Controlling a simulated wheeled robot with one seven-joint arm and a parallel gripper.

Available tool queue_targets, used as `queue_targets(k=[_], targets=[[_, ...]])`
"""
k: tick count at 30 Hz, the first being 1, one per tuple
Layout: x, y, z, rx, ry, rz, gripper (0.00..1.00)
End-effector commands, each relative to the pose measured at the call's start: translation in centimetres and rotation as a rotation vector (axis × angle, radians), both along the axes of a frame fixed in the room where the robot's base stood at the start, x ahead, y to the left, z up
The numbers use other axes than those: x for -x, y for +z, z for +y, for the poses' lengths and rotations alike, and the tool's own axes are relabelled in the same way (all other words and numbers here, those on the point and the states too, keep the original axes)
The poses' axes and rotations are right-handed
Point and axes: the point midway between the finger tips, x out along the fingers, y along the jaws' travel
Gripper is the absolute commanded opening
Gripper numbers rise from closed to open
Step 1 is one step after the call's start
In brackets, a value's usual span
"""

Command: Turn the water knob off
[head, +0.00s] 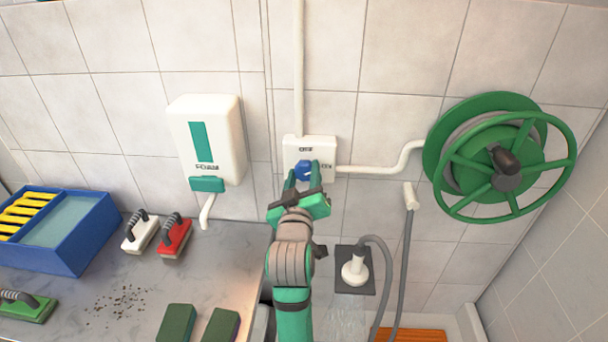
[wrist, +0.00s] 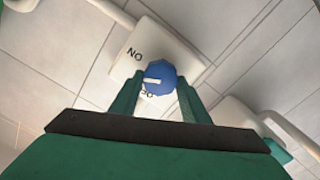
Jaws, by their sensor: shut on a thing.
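The blue water knob (head: 303,170) sits on a white wall plate (head: 322,147) with a label above it and another to its right, partly covered. My gripper (head: 304,178) reaches up from below and is shut on the knob, one finger on each side. In the wrist view the knob (wrist: 161,78) is between the two green fingers (wrist: 160,88). A white mark on its face points left there, with an upside-down ON label at upper left and a second label partly hidden below. Faint water streaks (head: 345,318) show below the white spray head (head: 354,269).
A green hose reel (head: 500,157) is on the wall to the right, and a white dispenser (head: 208,140) to the left. A grey counter (head: 215,262) holds a blue bin (head: 88,240) and several brushes. A white pipe (head: 380,168) runs right from the plate.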

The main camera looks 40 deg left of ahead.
Motion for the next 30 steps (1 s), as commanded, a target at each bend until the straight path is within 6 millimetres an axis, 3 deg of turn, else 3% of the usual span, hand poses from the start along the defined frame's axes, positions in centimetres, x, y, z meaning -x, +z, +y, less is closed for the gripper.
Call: queue_targets(k=[30], targets=[[0.30,-0.41,0.32,0.776,0.003,-0.476,0.20]])
